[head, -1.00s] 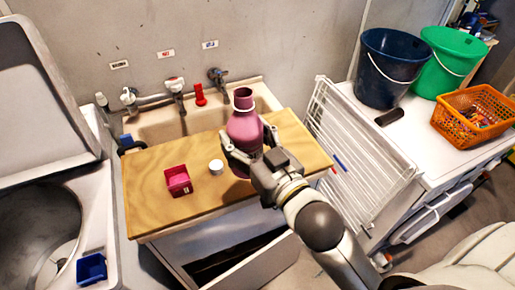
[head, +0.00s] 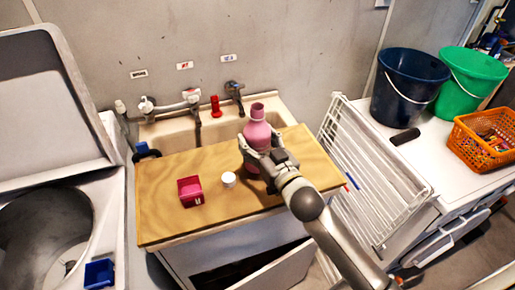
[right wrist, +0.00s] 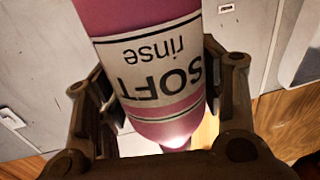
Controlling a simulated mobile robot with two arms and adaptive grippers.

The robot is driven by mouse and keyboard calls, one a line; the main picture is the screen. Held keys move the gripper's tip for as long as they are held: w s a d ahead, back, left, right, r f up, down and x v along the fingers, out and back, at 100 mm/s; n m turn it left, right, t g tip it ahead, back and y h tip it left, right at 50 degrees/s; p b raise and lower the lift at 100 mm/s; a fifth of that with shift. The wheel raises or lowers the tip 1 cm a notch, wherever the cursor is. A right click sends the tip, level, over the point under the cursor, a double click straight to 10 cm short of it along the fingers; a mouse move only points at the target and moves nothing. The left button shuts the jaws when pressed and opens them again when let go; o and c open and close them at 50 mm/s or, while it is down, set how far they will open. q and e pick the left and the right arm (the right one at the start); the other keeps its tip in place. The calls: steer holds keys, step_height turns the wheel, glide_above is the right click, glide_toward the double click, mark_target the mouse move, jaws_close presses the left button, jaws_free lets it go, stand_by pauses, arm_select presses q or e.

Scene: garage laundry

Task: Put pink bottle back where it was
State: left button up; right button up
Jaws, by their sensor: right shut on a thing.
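The pink bottle (head: 257,130) is upright at the right part of the wooden board (head: 160,222) over the sink. My right gripper (head: 256,156) is shut around its lower body. In the right wrist view the bottle (right wrist: 150,60) fills the space between the fingers (right wrist: 155,110), its "SOFT rinse" label upside down. I cannot tell whether its base touches the board. A white cap (head: 229,179) and a magenta box (head: 190,191) stand on the board to its left. My left gripper is not in view.
The sink basin (head: 215,130) and taps (head: 191,97) lie behind the board. A white drying rack (head: 365,175) stands to the right, near a dark blue bucket (head: 408,85), green bucket (head: 470,80) and orange basket (head: 485,140).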

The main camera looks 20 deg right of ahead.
mark_target(258, 150)
steer(key=shift+w+f, duration=0.2)
steer(key=shift+w, duration=0.05)
step_height(258, 150, down, 2)
steer(key=shift+f+p, duration=0.15)
steer(key=shift+p, duration=0.2)
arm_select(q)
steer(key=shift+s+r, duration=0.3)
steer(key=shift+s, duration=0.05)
arm_select(e)
steer(key=shift+f, duration=0.3)
steer(key=shift+f, duration=0.1)
steer(key=o, duration=1.4)
steer(key=shift+s+f, duration=0.1)
steer(key=shift+f, duration=0.05)
steer(key=shift+s, duration=0.1)
steer(key=s, duration=0.3)
steer(key=s+d+b, duration=0.1)
steer(key=s, duration=0.3)
steer(key=s+d+b, duration=0.1)
steer(key=s, duration=0.2)
steer(key=shift+s, duration=0.2)
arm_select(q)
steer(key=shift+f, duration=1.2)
arm_select(e)
steer(key=shift+s+d, duration=0.15)
steer(key=shift+s, duration=0.45)
